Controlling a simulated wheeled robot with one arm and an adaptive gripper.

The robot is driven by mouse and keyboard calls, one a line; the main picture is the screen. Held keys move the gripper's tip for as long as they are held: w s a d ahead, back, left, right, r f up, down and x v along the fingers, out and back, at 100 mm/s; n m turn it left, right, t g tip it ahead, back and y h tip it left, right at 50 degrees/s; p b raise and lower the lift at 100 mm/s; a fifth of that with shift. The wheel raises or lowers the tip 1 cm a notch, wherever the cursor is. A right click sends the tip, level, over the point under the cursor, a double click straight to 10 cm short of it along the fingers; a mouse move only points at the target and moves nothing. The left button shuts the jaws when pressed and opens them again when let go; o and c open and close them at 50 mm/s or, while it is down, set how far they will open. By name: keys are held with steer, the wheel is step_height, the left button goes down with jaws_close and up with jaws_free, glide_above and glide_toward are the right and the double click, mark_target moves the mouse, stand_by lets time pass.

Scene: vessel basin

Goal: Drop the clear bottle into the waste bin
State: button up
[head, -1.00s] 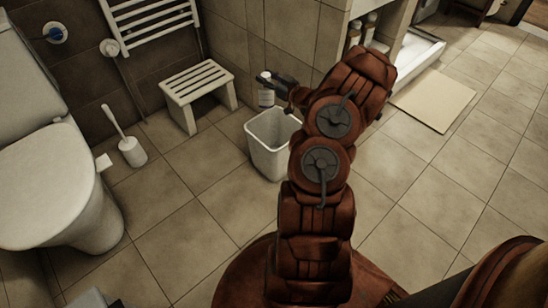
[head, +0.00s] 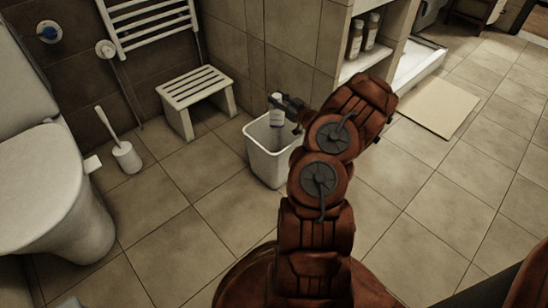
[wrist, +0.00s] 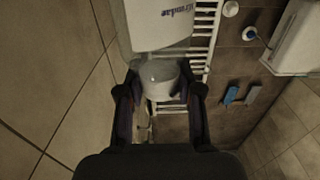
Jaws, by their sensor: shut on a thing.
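The clear bottle (head: 277,115) with a white label is held upright at the white waste bin. My gripper (head: 289,103) is shut on it. The waste bin (head: 268,163) stands on the tiled floor by the wall, open at the top. In the head view, the bottle's lower part overlaps the bin's mouth; how deep it reaches is hard to tell. My arm covers part of the bin's right side.
A white slatted stool (head: 197,92) stands left of the bin. A toilet brush (head: 126,157) and toilet (head: 45,190) are further left. A shelf unit with bottles (head: 355,40) is behind my arm. A beige mat (head: 440,107) lies right; surrounding floor is clear.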

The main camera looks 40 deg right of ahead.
steer(key=shift+f, duration=0.7)
steer(key=o, duration=1)
steer(key=shift+o, duration=0.2)
steer(key=s, duration=1.2)
steer(key=shift+a, duration=0.15)
